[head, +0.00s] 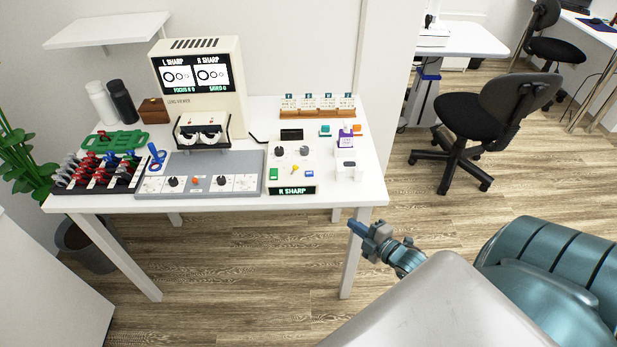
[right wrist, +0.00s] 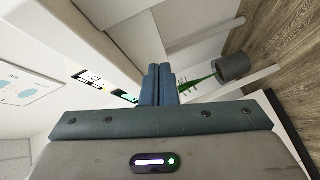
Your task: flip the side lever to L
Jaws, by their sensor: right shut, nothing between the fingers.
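A white control box (head: 291,168) stands on the table's right half in the head view. It carries knobs, a green button, a blue button and a small yellow piece (head: 295,167) that looks like the side lever; its exact position is too small to tell. The box's front display (head: 292,190) reads "R SHARP". My right gripper (head: 358,229) is shut and empty, off the table's front right corner and apart from the box. Its closed fingers (right wrist: 158,84) also show in the right wrist view. My left gripper is not in view.
An eye-test machine (head: 202,75) with two screens stands behind a grey panel (head: 200,184) on the white table (head: 345,193). A lens rack (head: 98,178) is at left. A small white device (head: 346,168) and a bottle (head: 345,139) stand right of the box.

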